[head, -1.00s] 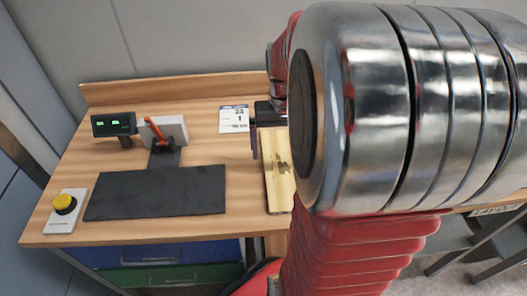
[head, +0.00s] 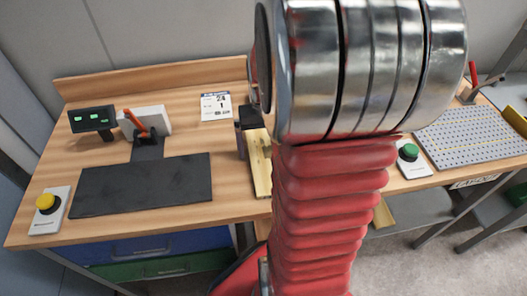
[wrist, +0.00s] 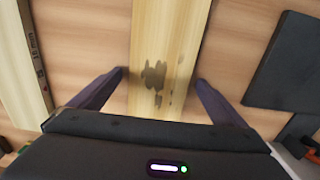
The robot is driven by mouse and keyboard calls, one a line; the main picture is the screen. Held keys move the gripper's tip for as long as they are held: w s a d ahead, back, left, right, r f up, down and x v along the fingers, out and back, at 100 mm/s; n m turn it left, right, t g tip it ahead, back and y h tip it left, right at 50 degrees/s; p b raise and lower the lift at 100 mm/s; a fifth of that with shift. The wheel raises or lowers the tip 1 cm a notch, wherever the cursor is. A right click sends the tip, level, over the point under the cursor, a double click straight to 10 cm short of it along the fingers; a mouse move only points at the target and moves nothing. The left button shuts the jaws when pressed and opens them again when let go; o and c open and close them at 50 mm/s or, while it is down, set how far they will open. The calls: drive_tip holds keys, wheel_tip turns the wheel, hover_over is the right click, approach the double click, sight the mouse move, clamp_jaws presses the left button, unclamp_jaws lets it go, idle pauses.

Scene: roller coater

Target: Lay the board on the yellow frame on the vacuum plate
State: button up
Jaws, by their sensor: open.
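The board (head: 258,165), pale wood with a dark stain, lies on the wooden bench beside my arm, which partly hides it in the head view. In the wrist view, the board (wrist: 168,45) runs up the picture between the two dark fingers of my gripper (wrist: 160,77). The fingers are spread, one on each side, with gaps to the board's edges. The vacuum plate (head: 465,135), grey and perforated, is at the far right of the head view.
A black mat (head: 140,185), a yellow button box (head: 48,210) and a clamp-like stand (head: 147,130) occupy the left bench. A green button box (head: 410,160) sits left of the plate. Another pale strip with printing (wrist: 25,65) lies left of the board in the wrist view.

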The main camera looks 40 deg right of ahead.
drive_tip(key=shift+c, duration=0.5)
drive_tip(key=c, duration=1.3)
wheel_tip(320, 180, up, 10)
idle(0.7)
